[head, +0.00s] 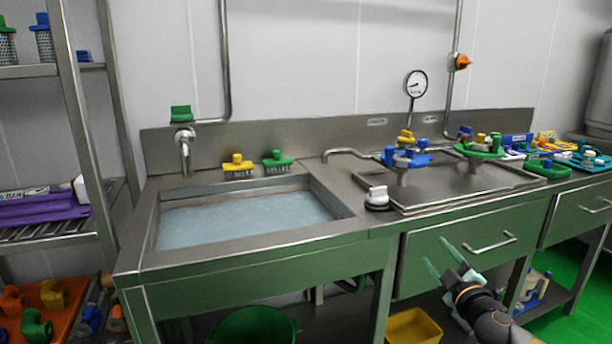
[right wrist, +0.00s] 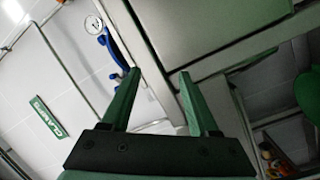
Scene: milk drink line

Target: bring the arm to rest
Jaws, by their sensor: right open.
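My right gripper (head: 447,259) is in front of the green drawer front, below the steel counter edge, at the lower right of the head view. Its two green fingers stand apart with nothing between them. In the right wrist view the open fingers (right wrist: 157,95) also show empty, pointing up toward the counter's underside and the drawer front (right wrist: 207,30). My left gripper is not in view.
A steel sink (head: 240,218) with water is at the left, with yellow and green brushes (head: 238,166) behind it. A drawer handle (head: 480,243) sticks out near my right gripper. A green bucket (head: 255,326) and yellow bin (head: 413,328) stand below.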

